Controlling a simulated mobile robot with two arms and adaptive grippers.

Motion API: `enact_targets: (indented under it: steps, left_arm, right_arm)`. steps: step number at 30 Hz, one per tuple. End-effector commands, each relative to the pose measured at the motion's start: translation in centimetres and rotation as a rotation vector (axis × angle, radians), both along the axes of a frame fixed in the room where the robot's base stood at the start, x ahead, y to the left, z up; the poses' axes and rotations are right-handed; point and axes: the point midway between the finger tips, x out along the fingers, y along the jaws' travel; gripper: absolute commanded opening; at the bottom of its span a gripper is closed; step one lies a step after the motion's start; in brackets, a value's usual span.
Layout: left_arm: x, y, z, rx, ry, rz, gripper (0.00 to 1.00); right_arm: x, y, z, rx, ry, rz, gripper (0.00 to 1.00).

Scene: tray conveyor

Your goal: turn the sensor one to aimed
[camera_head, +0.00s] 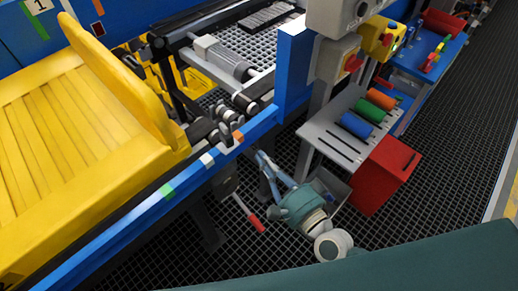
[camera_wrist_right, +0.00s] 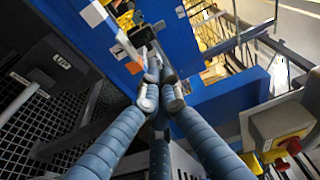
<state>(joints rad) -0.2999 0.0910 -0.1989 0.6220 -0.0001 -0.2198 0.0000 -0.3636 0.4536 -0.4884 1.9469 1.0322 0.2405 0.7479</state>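My right gripper (camera_head: 262,158) reaches up to the underside of the blue conveyor rail (camera_head: 110,236) in the head view. Its blue-grey fingers (camera_wrist_right: 160,92) come together at the tips in the right wrist view, and I see nothing clearly held between them. A small dark boxy part (camera_wrist_right: 142,36), which may be sensor one, is beyond the fingertips against the blue rail. I cannot read a label on it or tell which way it faces. Small dark fittings also stand near the rail in the head view, but which one is the sensor is unclear. My left gripper is out of view.
A yellow tray (camera_head: 80,140) fills the left. A red-tipped lever (camera_head: 257,223) hangs below the rail. A grey rack with coloured cylinders (camera_head: 356,125), a red bin (camera_head: 383,175) and control boxes (camera_head: 336,58) stand to the right. Dark mesh floor lies below.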

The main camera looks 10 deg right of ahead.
Motion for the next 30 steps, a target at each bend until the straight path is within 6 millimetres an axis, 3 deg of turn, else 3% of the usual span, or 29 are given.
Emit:
enact_targets:
  steps: [4, 7, 12, 18, 23, 30]
  left_arm:
    - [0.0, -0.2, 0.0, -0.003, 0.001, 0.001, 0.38]
    - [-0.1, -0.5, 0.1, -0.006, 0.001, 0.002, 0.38]
    - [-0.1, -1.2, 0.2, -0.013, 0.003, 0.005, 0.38]
    - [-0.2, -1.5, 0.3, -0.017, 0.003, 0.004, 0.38]
    - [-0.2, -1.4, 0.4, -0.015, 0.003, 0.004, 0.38]
    - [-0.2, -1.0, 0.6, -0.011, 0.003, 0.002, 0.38]
  right_arm:
    - [-0.1, -0.2, 0.8, -0.107, -0.078, -0.01, 0.0]
    - [0.1, -0.4, 2.1, -0.308, -0.218, -0.026, 0.0]
    - [0.0, -0.1, 4.7, -0.794, -0.541, -0.071, 0.0]
    - [-1.0, 1.8, 6.1, -1.387, -0.916, -0.11, 0.0]
    - [-2.1, 3.8, 5.2, -1.854, -1.212, -0.112, 0.0]
    - [-3.4, 5.9, 1.5, -2.406, -1.599, -0.053, 0.0]
